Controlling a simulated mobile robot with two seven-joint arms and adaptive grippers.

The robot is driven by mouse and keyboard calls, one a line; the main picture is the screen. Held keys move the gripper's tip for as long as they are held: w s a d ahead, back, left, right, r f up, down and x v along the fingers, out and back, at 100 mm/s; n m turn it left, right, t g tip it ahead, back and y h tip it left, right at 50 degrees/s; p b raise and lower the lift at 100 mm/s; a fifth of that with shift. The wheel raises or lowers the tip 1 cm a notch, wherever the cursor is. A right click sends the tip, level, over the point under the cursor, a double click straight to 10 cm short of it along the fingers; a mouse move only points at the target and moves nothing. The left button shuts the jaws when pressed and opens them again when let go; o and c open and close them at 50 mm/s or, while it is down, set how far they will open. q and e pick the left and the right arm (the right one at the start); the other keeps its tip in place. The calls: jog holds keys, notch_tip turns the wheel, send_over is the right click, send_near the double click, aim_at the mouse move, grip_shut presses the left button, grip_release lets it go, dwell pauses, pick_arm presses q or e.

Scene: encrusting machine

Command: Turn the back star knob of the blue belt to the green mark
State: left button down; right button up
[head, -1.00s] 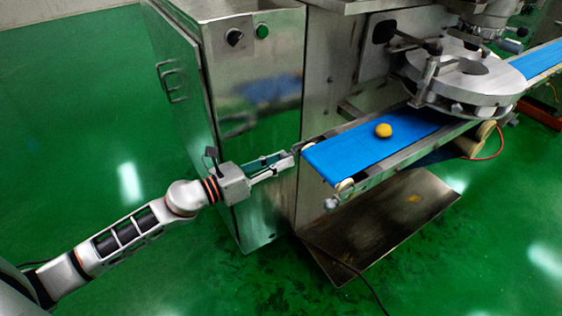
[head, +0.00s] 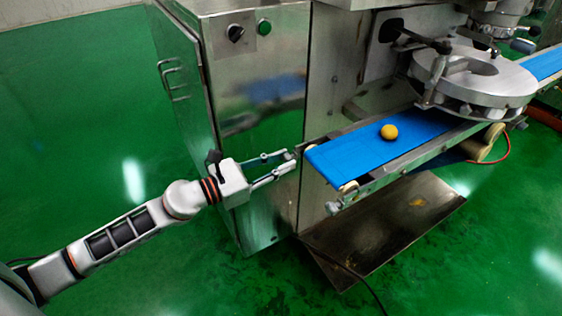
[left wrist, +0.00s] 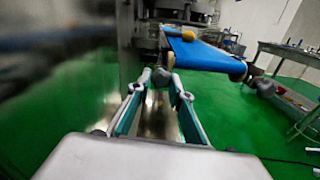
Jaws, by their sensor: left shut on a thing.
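My left gripper (head: 292,161) reaches in from the left to the near end of the blue belt (head: 372,145). In the left wrist view its fingertips (left wrist: 161,76) are shut on the grey back star knob (left wrist: 160,78), below the belt's left corner. The fingers hide most of this knob in the head view. The front star knob (head: 334,208) is free at the belt's front corner and also shows in the left wrist view (left wrist: 266,87). I cannot make out the green mark. My right gripper is not in view.
A yellow ball (head: 389,132) rests on the belt. The steel cabinet (head: 262,120) stands close behind my left gripper. A round steel plate (head: 480,80) sits over the belt. A metal tray (head: 400,228) lies below. Open green floor is at the front.

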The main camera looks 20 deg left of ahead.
pick_arm(q)
jog(key=c, duration=1.8)
grip_release()
jog(key=shift+s, duration=0.1)
jog(key=v, duration=1.2)
